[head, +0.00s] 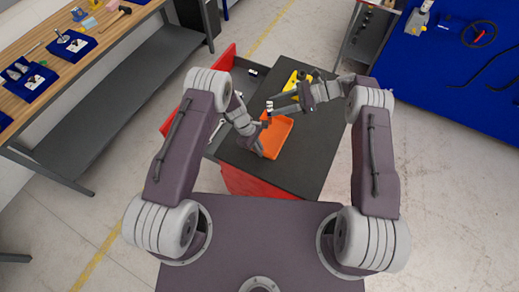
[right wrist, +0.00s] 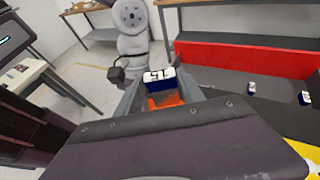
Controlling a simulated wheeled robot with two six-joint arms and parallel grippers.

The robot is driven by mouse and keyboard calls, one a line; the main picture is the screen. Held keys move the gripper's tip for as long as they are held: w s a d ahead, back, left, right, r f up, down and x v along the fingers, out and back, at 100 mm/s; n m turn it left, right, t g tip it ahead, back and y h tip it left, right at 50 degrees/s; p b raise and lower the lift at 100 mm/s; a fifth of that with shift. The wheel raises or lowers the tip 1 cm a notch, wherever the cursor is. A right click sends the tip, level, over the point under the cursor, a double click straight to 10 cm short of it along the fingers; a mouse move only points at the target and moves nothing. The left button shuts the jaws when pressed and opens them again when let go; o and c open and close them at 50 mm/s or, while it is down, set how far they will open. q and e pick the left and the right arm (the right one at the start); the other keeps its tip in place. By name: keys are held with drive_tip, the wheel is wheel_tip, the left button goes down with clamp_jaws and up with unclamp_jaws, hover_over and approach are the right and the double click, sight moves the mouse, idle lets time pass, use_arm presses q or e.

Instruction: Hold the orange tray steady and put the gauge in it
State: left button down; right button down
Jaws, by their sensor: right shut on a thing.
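The orange tray (head: 279,138) lies on the dark top of a red cart. My left gripper (head: 261,130) is at the tray's left side; its jaws are too small to tell whether they are open or shut on the rim. My right gripper (head: 272,108) is shut on the gauge (head: 269,104), a small dark blue block with a white top. In the right wrist view the gauge (right wrist: 159,80) sits between the fingers with "15" on its label. Part of the orange tray (right wrist: 167,101) shows just below it. The gap between gauge and tray is unclear.
A yellow object (head: 295,80) lies on the cart top beyond my right gripper. A red drawer (head: 226,60) stands open at the cart's left, with small things in it. The cart top (head: 300,172) is bare near its front right.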

wheel_tip(320, 180, down, 9)
drive_tip(key=shift+r, duration=0.2)
idle(0.8)
drive_tip(key=c, duration=0.6)
unclamp_jaws()
drive_tip(key=shift+c, duration=0.2)
wheel_tip(320, 180, up, 10)
